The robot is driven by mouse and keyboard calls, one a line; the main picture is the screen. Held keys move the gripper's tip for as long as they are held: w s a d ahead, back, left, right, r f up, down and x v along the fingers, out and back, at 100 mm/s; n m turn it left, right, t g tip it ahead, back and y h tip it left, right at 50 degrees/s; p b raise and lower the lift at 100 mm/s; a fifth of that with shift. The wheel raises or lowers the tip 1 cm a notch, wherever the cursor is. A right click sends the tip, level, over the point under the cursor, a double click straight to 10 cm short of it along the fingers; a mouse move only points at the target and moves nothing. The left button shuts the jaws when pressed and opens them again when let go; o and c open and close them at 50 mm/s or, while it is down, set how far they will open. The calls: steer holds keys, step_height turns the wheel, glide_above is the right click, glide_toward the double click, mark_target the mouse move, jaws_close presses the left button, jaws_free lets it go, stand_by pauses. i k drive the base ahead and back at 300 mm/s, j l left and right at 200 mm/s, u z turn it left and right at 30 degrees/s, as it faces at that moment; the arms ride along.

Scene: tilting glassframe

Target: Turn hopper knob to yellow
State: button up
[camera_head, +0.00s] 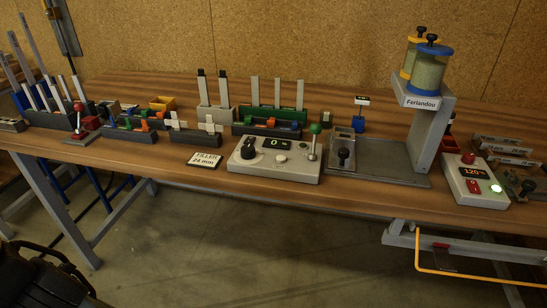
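The hopper unit labelled "Farlandou" (424,101) stands on the right half of the bench on a grey stand. A black knob (342,155) sits low on the stand's base plate. A grey control box to its left has a black rotary knob (241,152). I cannot tell which knob is the hopper knob or which colour it points to. My gripper is not visible.
A second control box (475,185) with a "120" display stands right of the stand. Racks of parts and a red-knobbed lever (80,115) fill the left. A yellow rail (417,255) runs below the bench's right side. Open floor lies in front.

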mark_target(248, 152)
steer(key=i+u, duration=0.45)
steer(key=u, duration=0.25)
